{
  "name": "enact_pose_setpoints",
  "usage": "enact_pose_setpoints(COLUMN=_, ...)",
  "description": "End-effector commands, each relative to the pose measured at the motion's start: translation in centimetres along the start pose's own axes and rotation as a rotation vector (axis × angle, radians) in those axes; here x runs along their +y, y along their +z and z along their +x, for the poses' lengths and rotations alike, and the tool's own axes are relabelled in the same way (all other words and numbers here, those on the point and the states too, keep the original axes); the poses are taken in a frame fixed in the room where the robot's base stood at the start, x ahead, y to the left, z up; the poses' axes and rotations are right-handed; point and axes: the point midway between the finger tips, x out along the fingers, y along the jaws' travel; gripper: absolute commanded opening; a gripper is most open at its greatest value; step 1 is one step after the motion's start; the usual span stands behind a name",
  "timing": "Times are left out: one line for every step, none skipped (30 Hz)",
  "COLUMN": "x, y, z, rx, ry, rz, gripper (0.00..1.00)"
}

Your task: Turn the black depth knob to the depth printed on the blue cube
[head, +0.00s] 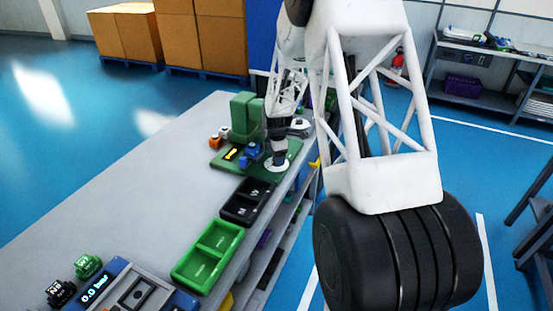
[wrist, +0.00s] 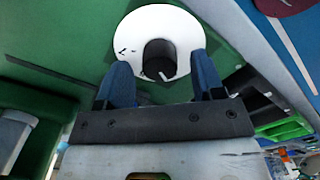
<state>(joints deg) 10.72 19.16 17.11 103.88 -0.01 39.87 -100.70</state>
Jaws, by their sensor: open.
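The black depth knob (wrist: 159,55) stands in the middle of a white dial disc (wrist: 183,28) in the wrist view. A small white line shows near the knob's lower edge, and dark marks too small to read lie on the disc. My gripper (wrist: 160,72) is open, with one blue finger on each side of the knob; I cannot tell whether they touch it. In the head view my gripper (head: 278,153) is down over the dial disc (head: 278,167) on the green station, hiding the knob. Small blue pieces, apparently including the blue cube (head: 253,149), sit left of it; no number is readable.
Black trays (head: 247,201) and a green tray (head: 208,256) stand nearer along the bench edge. The grey bench top (head: 130,190) is clear at left.

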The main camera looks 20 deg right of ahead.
Motion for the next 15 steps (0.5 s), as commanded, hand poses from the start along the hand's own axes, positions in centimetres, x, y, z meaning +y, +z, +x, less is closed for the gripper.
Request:
enact_pose_setpoints(x=0.00, y=0.00, z=0.42, rx=0.000, ry=-0.001, rz=0.000, gripper=0.62)
enact_pose_setpoints(x=0.00, y=0.00, z=0.60, rx=0.000, ry=0.000, rz=0.000, gripper=0.62)
enact_pose_setpoints(x=0.01, y=0.00, z=0.79, rx=0.000, ry=0.000, rz=0.000, gripper=0.62)
enact_pose_setpoints(x=0.01, y=0.00, z=0.88, rx=0.000, ry=0.000, rz=0.000, gripper=0.62)
enact_pose_setpoints(x=0.01, y=0.00, z=0.96, rx=0.000, ry=0.000, rz=0.000, gripper=0.62)
enact_pose_setpoints(x=0.01, y=0.00, z=1.03, rx=0.000, ry=0.000, rz=0.000, gripper=0.62)
enact_pose_setpoints(x=0.01, y=0.00, z=1.06, rx=0.000, ry=0.000, rz=0.000, gripper=0.62)
enact_pose_setpoints(x=0.01, y=0.00, z=1.07, rx=0.000, ry=0.000, rz=0.000, gripper=0.62)
enact_pose_setpoints(x=0.01, y=0.00, z=1.07, rx=0.000, ry=0.000, rz=0.000, gripper=0.62)
enact_pose_setpoints(x=0.01, y=0.00, z=1.07, rx=0.000, ry=0.000, rz=0.000, gripper=0.62)
enact_pose_setpoints(x=0.01, y=0.00, z=1.06, rx=0.000, ry=0.000, rz=0.000, gripper=0.62)
enact_pose_setpoints(x=0.01, y=0.00, z=1.06, rx=0.000, ry=0.000, rz=0.000, gripper=0.62)
enact_pose_setpoints(x=0.01, y=0.00, z=1.06, rx=0.000, ry=0.000, rz=0.000, gripper=0.62)
enact_pose_setpoints(x=0.01, y=0.00, z=1.05, rx=0.000, ry=0.000, rz=0.000, gripper=0.62)
enact_pose_setpoints(x=0.01, y=0.00, z=1.05, rx=0.000, ry=0.000, rz=0.000, gripper=0.57)
